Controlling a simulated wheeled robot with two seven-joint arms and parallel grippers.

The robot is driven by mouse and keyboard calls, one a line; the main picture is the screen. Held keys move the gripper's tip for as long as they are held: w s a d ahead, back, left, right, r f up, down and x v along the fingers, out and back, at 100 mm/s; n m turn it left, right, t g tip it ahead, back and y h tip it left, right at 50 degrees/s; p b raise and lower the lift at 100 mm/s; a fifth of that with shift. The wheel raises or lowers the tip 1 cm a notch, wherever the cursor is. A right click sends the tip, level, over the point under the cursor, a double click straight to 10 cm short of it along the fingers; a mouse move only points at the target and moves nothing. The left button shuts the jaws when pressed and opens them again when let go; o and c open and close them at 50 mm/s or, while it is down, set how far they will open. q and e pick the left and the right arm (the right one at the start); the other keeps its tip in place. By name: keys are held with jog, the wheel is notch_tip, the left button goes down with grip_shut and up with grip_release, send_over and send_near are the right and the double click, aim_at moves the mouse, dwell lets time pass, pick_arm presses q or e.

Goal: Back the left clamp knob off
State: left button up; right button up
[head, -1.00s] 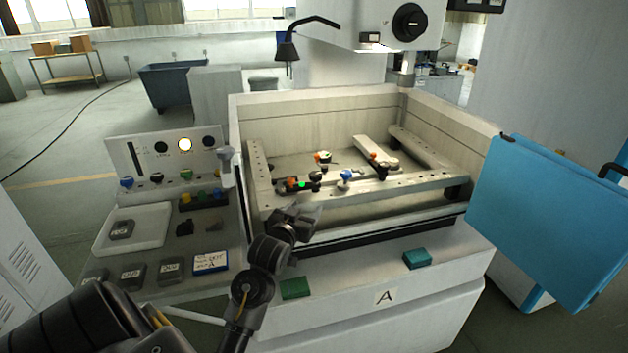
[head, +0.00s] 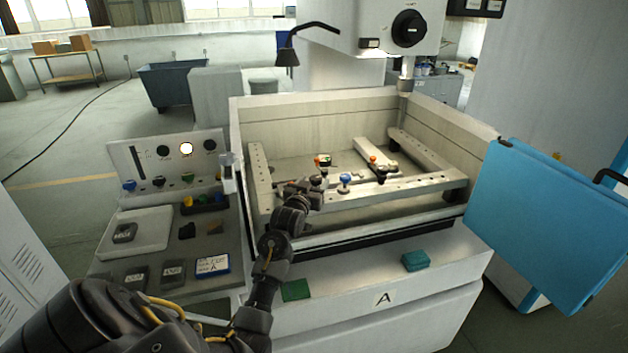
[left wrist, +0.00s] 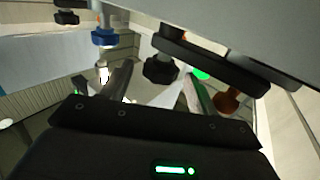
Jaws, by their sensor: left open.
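The left clamp is on the near rail of the machine's work frame. In the left wrist view it is a black bar (left wrist: 205,60) with a black lobed knob (left wrist: 160,69), a green spot and an orange-brown knob (left wrist: 228,101). My left gripper (head: 308,184) reaches over this clamp in the head view and hides most of it. In the left wrist view its two fingers (left wrist: 158,80) are open, with the black knob showing between the tips. I cannot tell whether either finger touches it. My right gripper is not in view.
A blue knob (head: 345,179) stands close to the right of my left gripper. Another clamp with a black knob (head: 382,173) is further right. The tank wall (head: 320,105) surrounds the frame. A side panel (head: 165,240) with trays and blocks lies left.

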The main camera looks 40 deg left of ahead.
pick_arm(q)
jog(key=shift+w+a, duration=0.15)
jog(key=shift+w, duration=0.2)
jog(key=shift+c, duration=0.3)
jog(key=c, duration=0.9)
